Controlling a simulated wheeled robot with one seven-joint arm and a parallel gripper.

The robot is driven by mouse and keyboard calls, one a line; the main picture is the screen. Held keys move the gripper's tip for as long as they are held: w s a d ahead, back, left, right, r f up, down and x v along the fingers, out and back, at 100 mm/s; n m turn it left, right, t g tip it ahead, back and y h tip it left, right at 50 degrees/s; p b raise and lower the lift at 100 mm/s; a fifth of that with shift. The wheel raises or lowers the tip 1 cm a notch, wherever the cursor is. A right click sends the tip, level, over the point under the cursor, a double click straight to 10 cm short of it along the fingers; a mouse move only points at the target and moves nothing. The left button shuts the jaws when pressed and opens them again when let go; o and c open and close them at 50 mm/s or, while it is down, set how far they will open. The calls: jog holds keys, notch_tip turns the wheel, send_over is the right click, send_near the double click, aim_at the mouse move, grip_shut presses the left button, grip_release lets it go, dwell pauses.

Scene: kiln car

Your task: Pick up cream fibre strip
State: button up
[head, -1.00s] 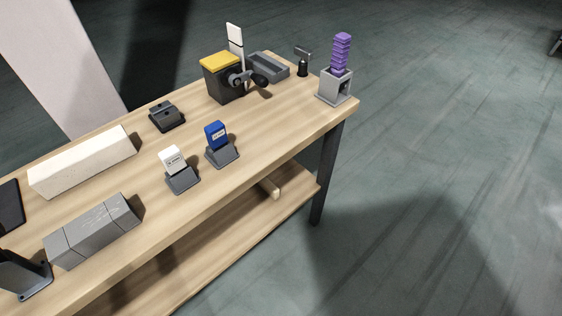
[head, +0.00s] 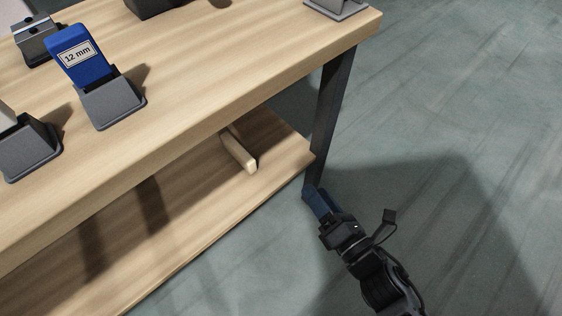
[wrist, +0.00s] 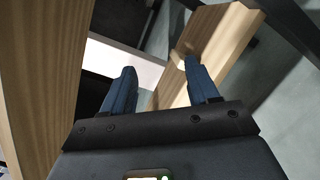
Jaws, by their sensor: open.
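A short cream strip (head: 238,152), the one thing here that fits the cream fibre strip, lies on the lower wooden shelf (head: 200,225) near its right end, with its near end close to the shelf's front edge. My gripper (head: 314,200) is to the right of the strip, in front of the shelf's end and the dark table leg. Its two blue fingers are open and apart from the strip. In the wrist view my gripper (wrist: 160,68) is open and empty, and a pale piece, likely the strip (wrist: 180,52), shows beyond the right fingertip.
The table top (head: 210,85) overhangs the shelf. A dark table leg (head: 332,115) stands close to my gripper. On the top are a blue block marked 12 mm (head: 80,55) in a grey holder and other holders. Floor to the right is clear.

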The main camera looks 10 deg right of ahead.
jog(key=w+a+f+n+y+b, duration=0.2)
jog(key=w+a+f+n+b, duration=0.4)
jog(key=w+a+f+n, duration=0.3)
jog(key=n+g+y+b, duration=0.1)
jog(key=n+b, duration=0.2)
jog(key=n, duration=0.1)
send_near(242, 152)
jog(key=x, duration=0.4)
jog(key=shift+a+f, duration=0.1)
jog(key=shift+a, duration=0.25)
jog(key=shift+d+b+x, duration=0.2)
jog(key=shift+b+x, duration=0.4)
jog(key=shift+x, duration=2.25)
jog(key=shift+w+f, duration=0.1)
jog(key=shift+w, duration=0.05)
jog(key=c, duration=1.1)
jog(key=shift+o, duration=0.2)
